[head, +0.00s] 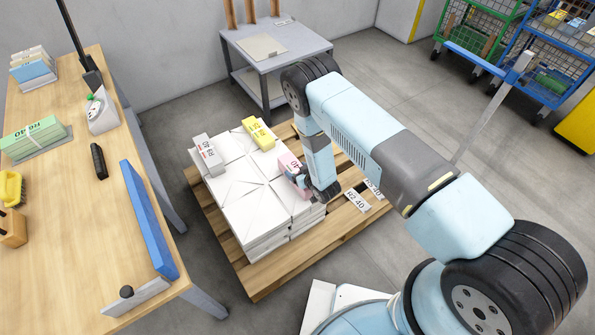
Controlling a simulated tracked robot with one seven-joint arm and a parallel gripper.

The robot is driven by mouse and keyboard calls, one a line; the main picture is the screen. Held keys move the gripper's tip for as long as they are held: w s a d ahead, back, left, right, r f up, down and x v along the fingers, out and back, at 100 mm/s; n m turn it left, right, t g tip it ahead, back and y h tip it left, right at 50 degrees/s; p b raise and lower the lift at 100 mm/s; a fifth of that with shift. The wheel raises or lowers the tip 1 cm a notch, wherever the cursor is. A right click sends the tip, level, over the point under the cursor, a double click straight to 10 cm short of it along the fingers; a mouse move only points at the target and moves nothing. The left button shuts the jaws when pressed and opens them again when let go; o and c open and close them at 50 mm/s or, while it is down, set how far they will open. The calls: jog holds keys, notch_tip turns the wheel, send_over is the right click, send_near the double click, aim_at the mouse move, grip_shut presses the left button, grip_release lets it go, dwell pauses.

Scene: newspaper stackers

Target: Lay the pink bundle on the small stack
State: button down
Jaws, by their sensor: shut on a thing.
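The pink bundle (287,161) shows at the right side of the white paper stack, partly hidden by my gripper. My gripper (300,181) is shut on it and points down from my arm. The bundle is over or against the stack's right part; whether it touches the top is unclear. The white stack (240,190) stands on a wooden pallet (262,284). It is the only stack plainly in view on the pallet. A grey bundle (208,155) and a yellow bundle (258,134) lie on its back part.
Labels, one reading R2 40 (357,200), lie on the pallet's right side. A wooden workbench (110,215) with a blue bar (149,220) runs along the left. A grey table (290,42) stands behind. Wire carts (545,65) are at back right. Bare floor lies between.

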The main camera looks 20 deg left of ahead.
jog(key=shift+f, duration=0.45)
dwell(0.4)
jog(key=shift+c, duration=0.9)
grip_release()
jog(key=shift+o, duration=0.9)
